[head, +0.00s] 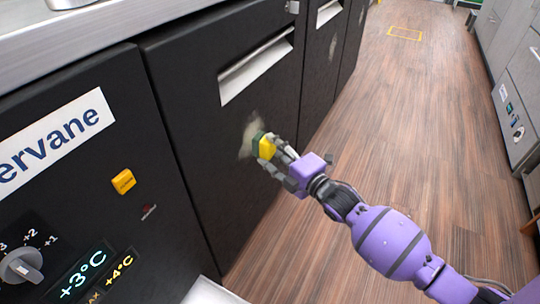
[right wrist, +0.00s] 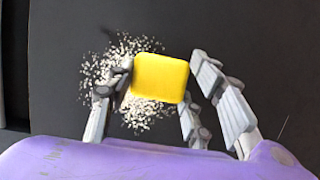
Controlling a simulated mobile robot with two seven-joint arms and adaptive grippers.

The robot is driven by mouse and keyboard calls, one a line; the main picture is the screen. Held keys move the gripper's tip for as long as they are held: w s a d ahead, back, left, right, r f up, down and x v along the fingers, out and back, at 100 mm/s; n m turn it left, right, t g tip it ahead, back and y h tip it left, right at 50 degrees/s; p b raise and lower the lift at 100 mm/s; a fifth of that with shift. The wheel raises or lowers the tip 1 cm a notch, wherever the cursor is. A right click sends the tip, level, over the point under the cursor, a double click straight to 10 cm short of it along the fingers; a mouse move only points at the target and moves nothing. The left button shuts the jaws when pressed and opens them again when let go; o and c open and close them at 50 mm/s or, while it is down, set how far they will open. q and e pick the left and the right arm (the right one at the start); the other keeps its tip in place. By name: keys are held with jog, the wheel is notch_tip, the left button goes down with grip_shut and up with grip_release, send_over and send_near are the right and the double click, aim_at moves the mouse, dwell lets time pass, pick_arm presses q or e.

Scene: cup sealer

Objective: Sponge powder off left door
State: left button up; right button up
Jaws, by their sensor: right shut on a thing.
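The left door (head: 185,75) is a dark cabinet front with a pale recessed handle (head: 257,68). A patch of pale powder (head: 246,141) is on the door's right part, below the handle; in the right wrist view the powder (right wrist: 98,72) spreads left, above and below the sponge. My right gripper (head: 272,147) is shut on a yellow sponge (head: 266,149) with a dark green side, held at the powder patch. The sponge (right wrist: 160,77) sits between the fingers in the right wrist view. Whether it touches the door is hidden. My left gripper is not in view.
Further doors (head: 322,70) continue to the right, one with a pale smudge. The wooden floor (head: 400,130) is open; grey cabinets (head: 518,75) stand opposite.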

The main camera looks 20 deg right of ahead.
aim_at(263, 147)
jog(key=shift+w+d+r, duration=1.05)
jog(key=shift+w+d, duration=0.5)
jog(key=shift+d, duration=0.35)
jog(key=s+a+p, duration=0.1)
jog(key=a+p, duration=0.1)
jog(key=s+a+p, duration=0.2)
jog(key=shift+s+a, duration=0.2)
jog(key=shift+s, duration=0.05)
jog(key=shift+s+a+f+p, duration=0.1)
jog(key=shift+s+a+p, duration=0.5)
jog(key=shift+a, duration=0.25)
